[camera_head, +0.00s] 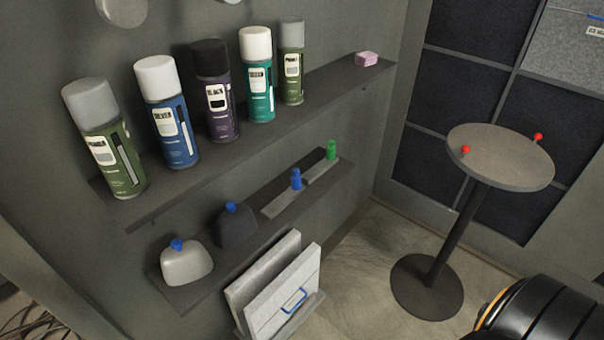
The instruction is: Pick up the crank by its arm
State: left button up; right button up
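I cannot make out a crank with certainty in the head view. A small round table (500,165) stands on a dark pole at the right. One red ball (465,149) sits near its left edge and another red ball (538,136) near its far right edge. I cannot tell whether either ball belongs to a crank. Neither gripper shows. A black rounded part with an orange ring (540,312), apparently one of my arm links, enters at the bottom right.
Several spray cans (178,125) and a pink block (367,59) stand on the upper wall shelf (330,82). The lower shelf holds blue-knobbed blocks (187,264) and tools with blue and green handles. Grey panels (290,290) lean below. Floor is clear between shelves and table.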

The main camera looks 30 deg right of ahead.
aim_at(315, 172)
jog(key=i+l, duration=0.1)
jog(key=l, duration=0.25)
jog(key=i+l, duration=0.1)
jog(key=l, duration=0.25)
jog(key=i+l, duration=0.1)
jog(key=l, duration=0.2)
jog(key=i+l, duration=0.1)
jog(key=l, duration=0.25)
